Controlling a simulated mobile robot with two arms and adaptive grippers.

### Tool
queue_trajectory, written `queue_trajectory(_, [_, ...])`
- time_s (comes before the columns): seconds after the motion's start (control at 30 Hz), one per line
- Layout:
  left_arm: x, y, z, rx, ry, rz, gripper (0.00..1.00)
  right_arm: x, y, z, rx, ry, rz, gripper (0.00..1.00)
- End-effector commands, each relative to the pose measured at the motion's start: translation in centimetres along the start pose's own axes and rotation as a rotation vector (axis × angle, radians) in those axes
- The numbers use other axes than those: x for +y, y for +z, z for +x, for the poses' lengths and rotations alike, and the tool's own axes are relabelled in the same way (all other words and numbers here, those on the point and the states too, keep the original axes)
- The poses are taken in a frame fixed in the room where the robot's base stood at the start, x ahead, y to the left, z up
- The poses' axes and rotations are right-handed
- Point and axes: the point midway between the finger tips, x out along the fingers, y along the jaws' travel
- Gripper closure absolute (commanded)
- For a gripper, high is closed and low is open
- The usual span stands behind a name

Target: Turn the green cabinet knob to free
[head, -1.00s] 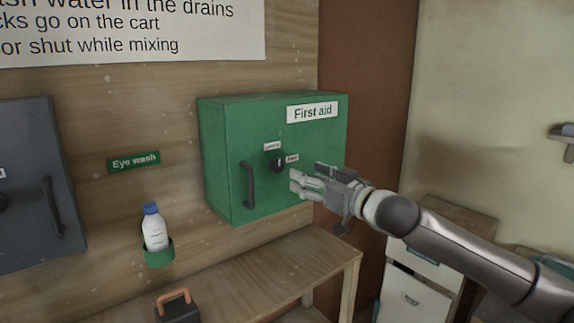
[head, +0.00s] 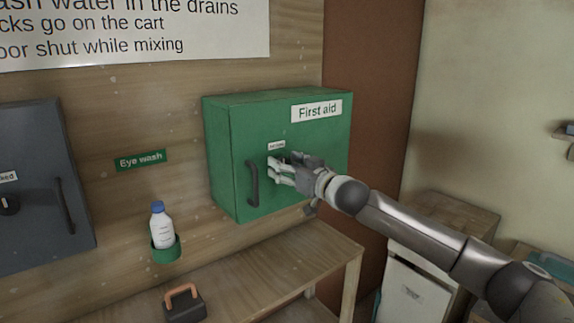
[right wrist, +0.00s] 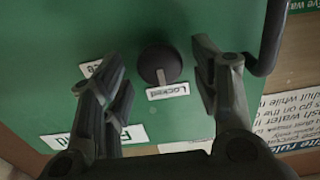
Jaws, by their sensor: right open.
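The green cabinet (head: 228,160) hangs on the wood wall, with a "First aid" label and a dark handle (head: 252,184). Its round dark knob (right wrist: 159,65) shows in the right wrist view; my gripper hides it in the head view. The knob's light mark points at the "Locked" label (right wrist: 168,91). A second label (right wrist: 92,68), ending in "ce" or "ee", is partly behind a finger. My right gripper (head: 273,171) is open at the cabinet front, its fingers on either side of the knob with visible gaps. My left gripper is not in view.
A grey cabinet (head: 40,190) with its own knob and handle is at the left. An eye wash bottle (head: 161,230) stands in a green holder. A dark block with an orange handle (head: 183,302) and a wooden table (head: 300,255) are below.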

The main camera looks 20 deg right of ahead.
Motion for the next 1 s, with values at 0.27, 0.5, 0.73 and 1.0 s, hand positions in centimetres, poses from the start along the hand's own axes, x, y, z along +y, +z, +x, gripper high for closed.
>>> queue_trajectory(0.27, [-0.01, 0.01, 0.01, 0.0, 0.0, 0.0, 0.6, -0.02, 0.02, 0.01, 0.0, 0.0, 0.0, 0.51])
queue_trajectory(0.5, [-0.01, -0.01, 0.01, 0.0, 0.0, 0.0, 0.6, -0.02, 0.03, -0.01, 0.0, 0.0, 0.0, 0.82])
queue_trajectory(0.73, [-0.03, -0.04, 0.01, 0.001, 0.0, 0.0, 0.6, -0.02, 0.05, -0.01, -0.001, 0.0, 0.001, 1.0])
queue_trajectory(1.0, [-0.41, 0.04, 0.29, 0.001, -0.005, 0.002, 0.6, -1.0, 0.25, 0.33, -0.002, -0.003, 0.047, 1.0])
